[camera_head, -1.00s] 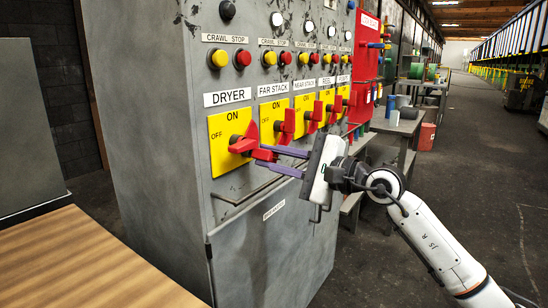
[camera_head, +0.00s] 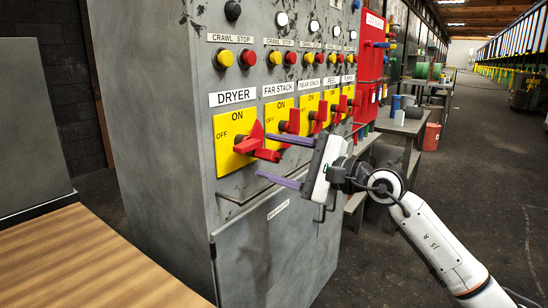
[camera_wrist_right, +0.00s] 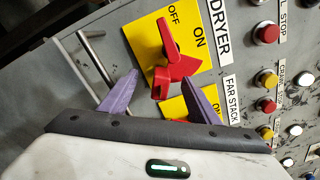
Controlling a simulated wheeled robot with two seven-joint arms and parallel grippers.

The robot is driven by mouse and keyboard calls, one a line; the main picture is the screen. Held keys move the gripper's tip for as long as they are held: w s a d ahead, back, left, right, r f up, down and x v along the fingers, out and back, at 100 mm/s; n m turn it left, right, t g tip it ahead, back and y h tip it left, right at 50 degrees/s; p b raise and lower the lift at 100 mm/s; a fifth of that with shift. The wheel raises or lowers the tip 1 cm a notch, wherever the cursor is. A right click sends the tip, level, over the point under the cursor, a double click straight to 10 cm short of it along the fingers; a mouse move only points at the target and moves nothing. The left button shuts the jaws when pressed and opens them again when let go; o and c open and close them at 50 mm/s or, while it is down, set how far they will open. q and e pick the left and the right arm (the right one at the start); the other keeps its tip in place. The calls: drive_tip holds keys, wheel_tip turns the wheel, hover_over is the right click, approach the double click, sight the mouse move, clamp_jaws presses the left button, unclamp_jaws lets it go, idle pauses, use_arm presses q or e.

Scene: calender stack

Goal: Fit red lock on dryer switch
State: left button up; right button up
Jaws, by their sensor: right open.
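The dryer switch (camera_head: 248,141) is a red handle on a yellow ON/OFF plate (camera_head: 225,125) under the DRYER label. The red lock (camera_head: 268,155) sits at the lower right of the handle, touching it; how far it is seated cannot be told. In the right wrist view, the switch handle (camera_wrist_right: 168,40) points up and the lock (camera_wrist_right: 160,84) shows just below its hub. My right gripper (camera_head: 264,156) is open, one purple finger above the lock and one below, both apart from it. In the wrist view the gripper (camera_wrist_right: 161,84) straddles the lock with gaps. My left gripper is out of view.
Similar red switches stand to the right, starting with FAR STACK (camera_head: 290,122), close to the upper finger. A metal bar handle (camera_head: 240,197) juts out below the dryer plate. A wooden table top (camera_head: 90,260) is at the lower left. The aisle at right is clear.

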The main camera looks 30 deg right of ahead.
sight(277, 159)
idle(0.4)
drive_tip(key=shift+s+d+f+b, duration=0.15)
drive_tip(key=shift+s+b, duration=0.2)
drive_tip(key=shift+b, duration=0.1)
drive_tip(key=shift+s+d, duration=0.15)
drive_tip(key=shift+s, duration=0.15)
drive_tip(key=shift+b+v, duration=1.15)
drive_tip(key=shift+b, duration=0.1)
drive_tip(key=shift+s+d+b, duration=0.15)
drive_tip(key=shift+s+b, duration=0.4)
drive_tip(key=shift+b, duration=0.05)
drive_tip(key=shift+s+d+b, duration=0.15)
drive_tip(key=shift+s+b, duration=0.1)
drive_tip(key=shift+b, duration=0.1)
drive_tip(key=shift+s+d+b, duration=0.2)
drive_tip(key=shift+s+b, duration=0.3)
drive_tip(key=shift+b, duration=0.05)
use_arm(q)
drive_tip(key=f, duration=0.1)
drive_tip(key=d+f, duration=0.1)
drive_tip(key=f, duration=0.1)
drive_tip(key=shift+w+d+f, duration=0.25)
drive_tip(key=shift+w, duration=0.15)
use_arm(e)
drive_tip(key=shift+s+d, duration=0.1)
drive_tip(key=shift+s, duration=0.15)
